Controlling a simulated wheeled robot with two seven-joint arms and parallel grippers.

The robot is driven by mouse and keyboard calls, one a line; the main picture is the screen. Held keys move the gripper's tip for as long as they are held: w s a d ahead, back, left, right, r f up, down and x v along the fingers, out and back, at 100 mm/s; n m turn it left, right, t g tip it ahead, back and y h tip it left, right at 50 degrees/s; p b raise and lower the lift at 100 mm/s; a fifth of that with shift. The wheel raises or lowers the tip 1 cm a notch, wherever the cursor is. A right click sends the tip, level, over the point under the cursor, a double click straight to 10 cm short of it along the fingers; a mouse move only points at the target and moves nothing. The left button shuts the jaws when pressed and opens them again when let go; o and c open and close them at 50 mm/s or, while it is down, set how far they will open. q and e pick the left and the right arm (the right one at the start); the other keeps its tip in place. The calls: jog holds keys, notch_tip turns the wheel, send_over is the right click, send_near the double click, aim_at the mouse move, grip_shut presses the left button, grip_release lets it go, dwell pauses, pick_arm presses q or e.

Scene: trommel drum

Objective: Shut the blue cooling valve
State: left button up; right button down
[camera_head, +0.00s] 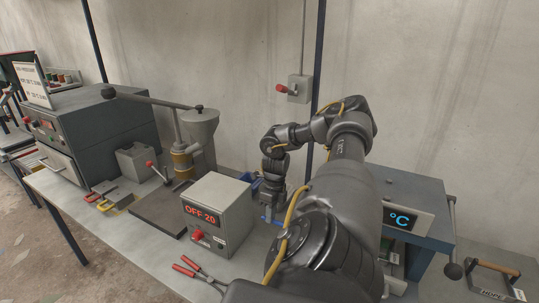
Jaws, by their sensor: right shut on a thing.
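The blue cooling valve (266,219) shows only as small blue parts behind the right side of the grey control box, low on the bench. My right gripper (269,208) reaches down to it from above and is shut on it. The gripper and my arm hide most of the valve, so the angle of its handle cannot be told. My left gripper is not in view.
The grey box (218,215) with a red "OFF 20" display stands just left of my gripper. Red-handled pliers (198,273) lie in front. A lever press (181,150) stands behind left. A blue-topped "°C" unit (425,200) is at right.

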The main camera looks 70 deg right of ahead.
jog(key=shift+w, duration=0.15)
jog(key=c, duration=1.4)
grip_release()
jog(key=shift+w, duration=0.15)
jog(key=shift+d+r, duration=0.15)
jog(key=shift+r, duration=0.3)
notch_tip(320, 180, up, 10)
jog(key=d+b, duration=0.1)
jog(key=shift+s+d+f+b, duration=0.15)
jog(key=shift+s+d+b, duration=0.1)
jog(key=shift+d+b, duration=0.15)
jog(key=shift+f, duration=0.15)
jog(key=f, duration=0.3)
jog(key=a+f+p, duration=0.1)
jog(key=f, duration=0.3)
jog(key=a+f, duration=0.1)
jog(key=f, duration=0.2)
jog(key=shift+f+p, duration=0.2)
jog(key=shift+p, duration=0.2)
